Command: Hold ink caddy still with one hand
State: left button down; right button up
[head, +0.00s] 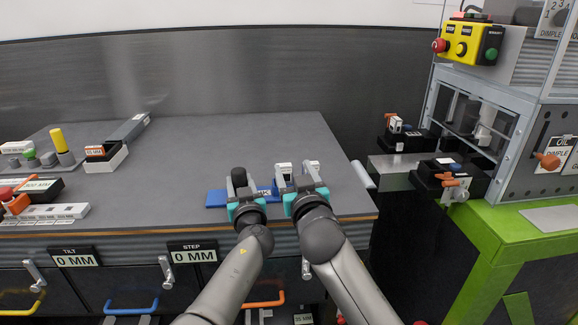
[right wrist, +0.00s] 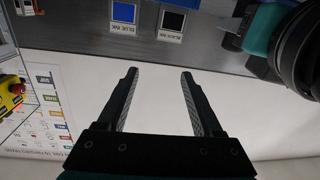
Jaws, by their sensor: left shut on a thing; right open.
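The ink caddy (head: 216,198) is a low blue piece lying on the grey bench top, with partly covered white lettering at its right. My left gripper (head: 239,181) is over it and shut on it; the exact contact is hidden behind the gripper. My right gripper (head: 298,179) is just to the right, over the bench. In the right wrist view its two dark fingers (right wrist: 160,74) stand apart with nothing between them. Beyond them are a blue square labelled blue ink (right wrist: 124,13) and a black square labelled black ink (right wrist: 172,22).
At the left of the bench are a yellow-topped cylinder (head: 59,141) and a white and black block (head: 105,160). A white roll (head: 362,174) lies at the bench's right edge. A green-framed machine (head: 456,255) stands at the right. The bench behind my grippers is clear.

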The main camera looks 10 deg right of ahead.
jog(key=a+r+m+h, duration=0.1)
jog(key=m, duration=0.1)
send_near(285, 178)
jog(key=shift+w+f, duration=0.25)
jog(key=shift+w, duration=0.85)
jog(key=w, duration=0.5)
jog(key=shift+w+a, duration=0.15)
jog(key=shift+w, duration=0.2)
jog(key=shift+w+r, duration=0.1)
jog(key=shift+w, duration=0.8)
grip_shut()
